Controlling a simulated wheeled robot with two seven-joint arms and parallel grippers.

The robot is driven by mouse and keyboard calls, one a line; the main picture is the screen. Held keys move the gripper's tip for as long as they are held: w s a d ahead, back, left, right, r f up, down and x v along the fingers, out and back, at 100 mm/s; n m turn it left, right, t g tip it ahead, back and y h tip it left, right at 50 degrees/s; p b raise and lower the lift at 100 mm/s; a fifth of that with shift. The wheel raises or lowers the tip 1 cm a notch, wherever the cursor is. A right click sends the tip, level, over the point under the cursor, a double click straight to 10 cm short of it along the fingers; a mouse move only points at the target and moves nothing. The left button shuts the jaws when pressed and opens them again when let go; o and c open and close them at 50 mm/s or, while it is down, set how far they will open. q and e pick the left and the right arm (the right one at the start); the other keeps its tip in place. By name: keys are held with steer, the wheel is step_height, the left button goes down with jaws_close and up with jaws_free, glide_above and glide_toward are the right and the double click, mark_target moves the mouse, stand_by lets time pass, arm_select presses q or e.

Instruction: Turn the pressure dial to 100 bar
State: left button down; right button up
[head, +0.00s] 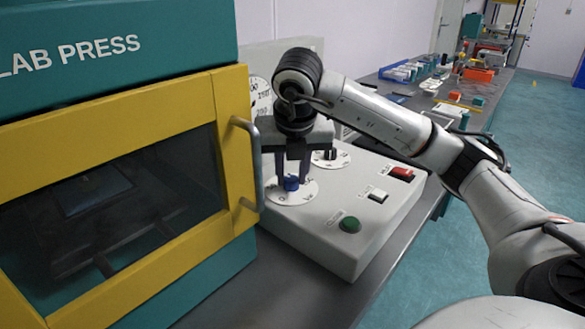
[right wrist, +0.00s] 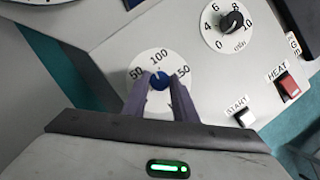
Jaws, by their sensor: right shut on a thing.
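The pressure dial is a white disc (head: 273,194) with a blue knob (head: 291,184) on the sloped control panel. In the right wrist view the disc (right wrist: 147,58) carries the marks 50, 100 and 150, with 100 at the top. My right gripper (head: 291,181) reaches down from above, its two fingers on either side of the blue knob (right wrist: 160,81), shut on it. The knob's pointer is too small to read surely. The fingers cover the lower part of the disc. My left gripper is not in view.
The lab press (head: 120,85) with its yellow door and metal handle (head: 248,160) stands close left of the gripper.

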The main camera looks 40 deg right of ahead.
steer(key=m, duration=0.1)
steer(key=m+p, duration=0.1)
steer(key=shift+w+a+r+m+g+h+p, duration=0.1)
steer(key=shift+r+m+g+h+p, duration=0.05)
steer(key=shift+m+g+h+p, duration=0.2)
steer(key=shift+m+g+p, duration=0.35)
steer(key=shift+m+p, duration=0.45)
steer(key=shift+m, duration=0.15)
steer(key=shift+m+h+p, duration=0.25)
steer(key=shift+m+p, duration=0.1)
steer(key=shift+m, duration=0.05)
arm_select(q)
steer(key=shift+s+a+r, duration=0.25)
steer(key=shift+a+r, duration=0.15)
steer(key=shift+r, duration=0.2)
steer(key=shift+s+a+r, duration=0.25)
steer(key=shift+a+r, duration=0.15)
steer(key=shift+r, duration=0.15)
arm_select(e)
steer(key=shift+m, duration=0.3)
steer(key=shift+f+g, duration=0.2)
steer(key=shift+g, duration=0.1)
steer(key=o, duration=1)
steer(key=shift+o, duration=0.2)
